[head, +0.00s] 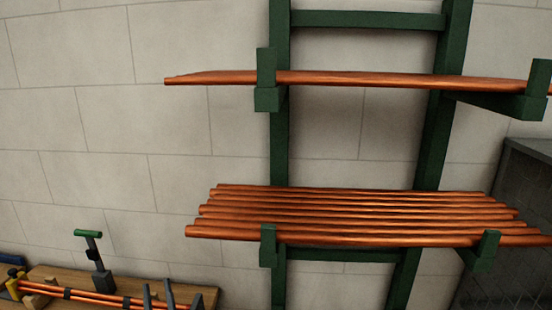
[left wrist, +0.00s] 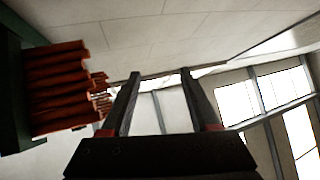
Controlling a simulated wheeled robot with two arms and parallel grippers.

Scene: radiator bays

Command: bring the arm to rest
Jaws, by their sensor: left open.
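My left gripper (head: 159,288) shows at the bottom of the head view, its dark fingers pointing up in front of the wooden bench. In the left wrist view its two fingers (left wrist: 160,75) stand well apart with nothing between them. Copper pipes (left wrist: 58,85) on a rack show to the left of the fingers there, apart from them. My right gripper is in neither view.
A green rack (head: 279,140) on the block wall holds one copper pipe (head: 350,80) above and several copper pipes (head: 350,215) below. The bench (head: 208,296) at bottom left holds pipes and a green-handled tool (head: 92,250). A dark mesh cabinet (head: 520,200) stands at right.

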